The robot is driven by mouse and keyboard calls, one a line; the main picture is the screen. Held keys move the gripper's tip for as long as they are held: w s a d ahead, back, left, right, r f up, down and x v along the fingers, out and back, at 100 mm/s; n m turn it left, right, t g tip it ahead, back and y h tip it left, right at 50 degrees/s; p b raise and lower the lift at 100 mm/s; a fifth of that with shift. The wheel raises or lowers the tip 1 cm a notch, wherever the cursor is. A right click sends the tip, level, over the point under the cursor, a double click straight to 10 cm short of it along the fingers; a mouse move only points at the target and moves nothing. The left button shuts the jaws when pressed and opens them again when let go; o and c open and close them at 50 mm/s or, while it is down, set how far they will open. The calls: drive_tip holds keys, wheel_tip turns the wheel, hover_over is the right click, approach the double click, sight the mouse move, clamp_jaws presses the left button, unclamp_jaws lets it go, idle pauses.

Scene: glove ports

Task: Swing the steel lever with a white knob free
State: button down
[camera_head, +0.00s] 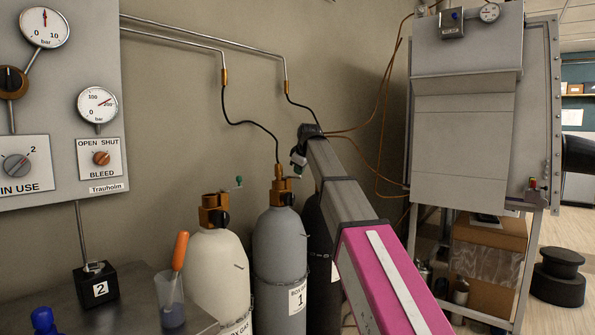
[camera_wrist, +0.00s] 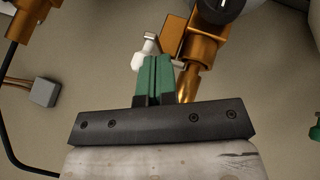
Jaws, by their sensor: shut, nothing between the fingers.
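In the wrist view the white knob (camera_wrist: 137,62) and a short pale lever (camera_wrist: 149,43) show beside a brass valve fitting (camera_wrist: 204,50). My gripper (camera_wrist: 155,60) is shut and empty, its green fingers pressed together. The fingertips are just right of the white knob and partly overlap the lever; I cannot tell if they touch it. The brass fitting is to the right of the fingers. In the head view my gripper (camera_head: 297,168) is above the brass valve (camera_head: 281,192) of the grey cylinder marked 1 (camera_head: 280,245); the lever is too small there to make out clearly.
A black cylinder (camera_head: 319,235) is behind my arm. Hoses and pipes run along the wall. A gauge panel (camera_head: 68,100) is at left, a glovebox (camera_head: 462,150) at right.

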drive_tip(key=w+d+n+g+y, duration=0.2)
drive_tip(key=w+n+g+y, duration=0.2)
drive_tip(key=w+n, duration=0.5)
drive_tip(key=shift+d+n, duration=0.2)
drive_tip(key=shift+n, duration=0.2)
drive_tip(key=shift+w, duration=0.25)
idle(0.6)
